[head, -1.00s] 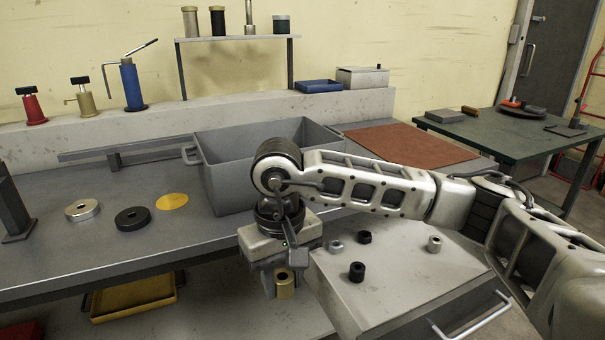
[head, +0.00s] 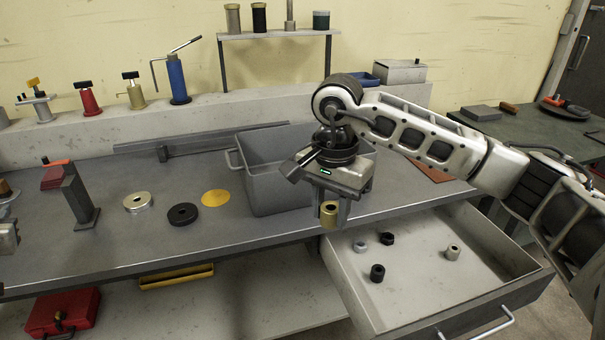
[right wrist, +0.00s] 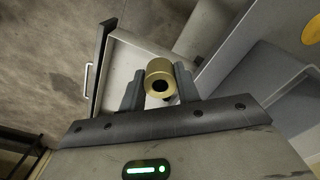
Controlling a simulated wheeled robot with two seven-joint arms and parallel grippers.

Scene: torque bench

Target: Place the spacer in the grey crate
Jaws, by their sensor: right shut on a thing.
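My right gripper (head: 331,212) is shut on a brass-coloured spacer (head: 328,216), a short cylinder with a hole through it. It holds the spacer in the air near the bench's front edge, in front of the grey crate. The spacer also shows between the fingers in the right wrist view (right wrist: 159,80). The grey crate (head: 262,192) stands on the bench behind the gripper. My right arm hides its right part, and its floor is mostly hidden.
An open drawer (head: 420,290) below holds several small dark and metal spacers. Silver (head: 137,202) and black (head: 183,214) rings and a yellow disc (head: 215,198) lie left of the crate. A dark post (head: 78,197) stands farther left. Bare bench lies in front of the rings.

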